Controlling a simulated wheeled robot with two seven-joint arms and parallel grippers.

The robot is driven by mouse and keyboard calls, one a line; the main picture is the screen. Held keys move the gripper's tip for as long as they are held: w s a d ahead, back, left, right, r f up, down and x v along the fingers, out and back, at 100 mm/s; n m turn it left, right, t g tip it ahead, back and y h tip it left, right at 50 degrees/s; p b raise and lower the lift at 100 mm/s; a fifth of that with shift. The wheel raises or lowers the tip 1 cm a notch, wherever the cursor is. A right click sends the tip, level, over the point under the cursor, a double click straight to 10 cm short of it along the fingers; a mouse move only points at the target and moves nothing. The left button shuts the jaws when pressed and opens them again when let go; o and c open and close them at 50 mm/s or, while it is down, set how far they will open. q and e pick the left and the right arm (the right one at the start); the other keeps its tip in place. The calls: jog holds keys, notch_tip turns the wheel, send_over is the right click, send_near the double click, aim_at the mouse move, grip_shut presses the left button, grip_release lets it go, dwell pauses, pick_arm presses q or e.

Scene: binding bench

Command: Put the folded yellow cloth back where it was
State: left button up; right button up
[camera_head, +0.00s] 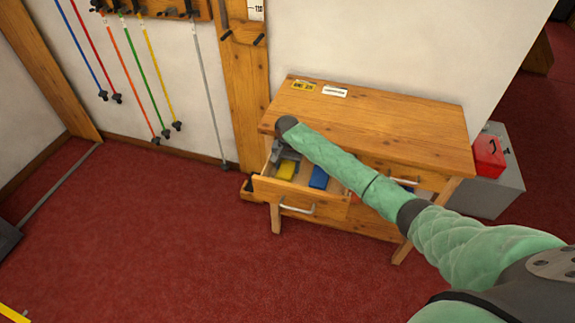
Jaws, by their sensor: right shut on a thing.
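The folded yellow cloth (286,171) is at the left inside the open left drawer (300,193) of a wooden bench. My right gripper (285,158) reaches down into that drawer from above and is shut on the cloth. The wrist partly hides the fingertips, so I cannot tell if the cloth touches the drawer floor. A blue folded thing (319,177) lies in the same drawer, to the right of the cloth. My left gripper is not in view.
The wooden bench (385,118) has a mostly clear top with a yellow label (304,86) and a white label (335,92). My right arm crosses in front of its right drawer. A red box (489,156) sits on a grey cabinet at right. Red carpet lies open in front.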

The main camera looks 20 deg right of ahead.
aim_at(287, 167)
jog(key=shift+f, duration=0.1)
jog(key=o, duration=0.7)
jog(key=shift+o, duration=0.2)
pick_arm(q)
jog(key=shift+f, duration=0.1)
pick_arm(e)
jog(key=shift+r, duration=0.4)
pick_arm(q)
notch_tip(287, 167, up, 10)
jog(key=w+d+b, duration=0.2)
jog(key=b, duration=0.1)
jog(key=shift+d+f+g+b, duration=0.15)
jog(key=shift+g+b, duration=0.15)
pick_arm(e)
notch_tip(287, 167, up, 12)
jog(key=shift+f, duration=0.25)
